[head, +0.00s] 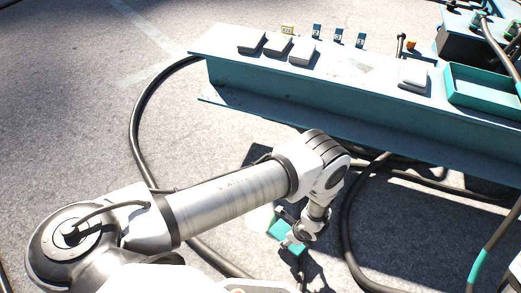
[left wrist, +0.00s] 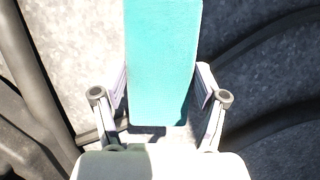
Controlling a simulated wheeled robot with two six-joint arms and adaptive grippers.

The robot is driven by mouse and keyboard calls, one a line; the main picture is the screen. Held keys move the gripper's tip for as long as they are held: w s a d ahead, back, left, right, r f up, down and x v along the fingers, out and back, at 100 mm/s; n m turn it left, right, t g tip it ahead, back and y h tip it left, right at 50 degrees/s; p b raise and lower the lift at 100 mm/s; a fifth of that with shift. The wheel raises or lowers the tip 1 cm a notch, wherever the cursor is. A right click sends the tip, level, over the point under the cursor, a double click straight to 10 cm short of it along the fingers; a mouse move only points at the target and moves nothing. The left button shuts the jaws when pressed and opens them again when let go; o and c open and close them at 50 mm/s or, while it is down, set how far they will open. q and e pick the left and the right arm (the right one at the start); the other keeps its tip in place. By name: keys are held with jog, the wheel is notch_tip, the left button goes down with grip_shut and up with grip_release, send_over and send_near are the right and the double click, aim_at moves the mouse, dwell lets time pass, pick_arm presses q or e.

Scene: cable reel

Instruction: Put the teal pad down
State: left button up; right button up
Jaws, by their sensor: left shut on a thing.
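The teal pad (left wrist: 162,60) is a flat rectangular block that runs up out of the top of the left wrist view. In the head view a small part of the teal pad (head: 281,230) shows at the end of my left arm. My left gripper (left wrist: 160,95) has a finger on each side of the pad and is shut on it. In the head view the left gripper (head: 288,232) is low, in front of the teal beam, partly hidden by its own wrist. Whether the pad touches the ground is unclear. My right gripper is not in view.
A teal steel beam (head: 300,108) crosses the upper right. On it are several grey-white blocks (head: 277,45), small numbered tags (head: 338,34) and an open teal tray (head: 484,72). Black cables (head: 135,120) loop over the concrete ground around my arm. Bare ground (head: 70,110) lies at left.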

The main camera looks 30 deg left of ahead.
pick_arm(q)
jog(key=w+a+b, duration=0.1)
jog(key=a, duration=0.3)
jog(key=w+a+f+b, duration=0.1)
jog(key=a, duration=0.4)
jog(key=a+b, duration=0.2)
jog(key=a, duration=0.3)
jog(key=shift+w+f, duration=0.2)
jog(key=shift+w, duration=0.2)
notch_tip(320, 180, down, 4)
jog(key=b, duration=0.3)
jog(key=shift+a+r, duration=0.1)
jog(key=shift+r, duration=0.3)
jog(key=shift+c, duration=0.6)
jog(key=shift+f, duration=0.15)
jog(key=o, duration=1.4)
